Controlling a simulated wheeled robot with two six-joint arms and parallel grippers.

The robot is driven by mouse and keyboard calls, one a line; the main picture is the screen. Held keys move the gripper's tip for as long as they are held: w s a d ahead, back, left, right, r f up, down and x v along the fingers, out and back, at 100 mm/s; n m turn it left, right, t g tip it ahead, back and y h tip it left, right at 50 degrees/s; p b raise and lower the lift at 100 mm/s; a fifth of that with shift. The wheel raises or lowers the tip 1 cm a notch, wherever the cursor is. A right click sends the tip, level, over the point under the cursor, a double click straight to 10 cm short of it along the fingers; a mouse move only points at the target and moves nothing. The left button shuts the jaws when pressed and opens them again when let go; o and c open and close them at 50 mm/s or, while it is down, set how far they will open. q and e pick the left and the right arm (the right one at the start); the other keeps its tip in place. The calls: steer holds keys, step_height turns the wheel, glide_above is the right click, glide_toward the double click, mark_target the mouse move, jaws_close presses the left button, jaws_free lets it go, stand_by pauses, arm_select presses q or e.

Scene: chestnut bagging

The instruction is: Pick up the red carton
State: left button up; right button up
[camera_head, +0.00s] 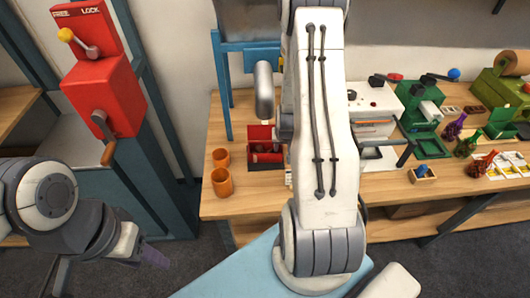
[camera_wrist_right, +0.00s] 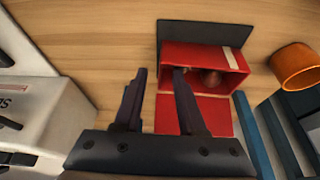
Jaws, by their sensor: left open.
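The red carton (camera_head: 261,134) stands on the wooden table in the head view, partly hidden behind my right arm. My right gripper (camera_wrist_right: 160,76) is open. One finger is left of the carton's left wall and the other reaches over its opening. I cannot tell whether either touches. My left gripper (camera_head: 150,257) is open and empty at the lower left, far from the carton.
Two orange cups (camera_head: 222,182) stand left of the carton; one cup (camera_wrist_right: 296,66) is close to it in the wrist view. A blue post (camera_head: 221,85) rises at the table's left end. A white machine (camera_head: 375,120) and green machines (camera_head: 419,100) stand to the right.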

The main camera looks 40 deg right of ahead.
mark_target(265, 152)
steer(key=shift+p+x, duration=0.35)
steer(key=shift+x, duration=1.65)
steer(key=shift+w+r, duration=0.1)
steer(key=shift+w, duration=0.05)
jaws_close()
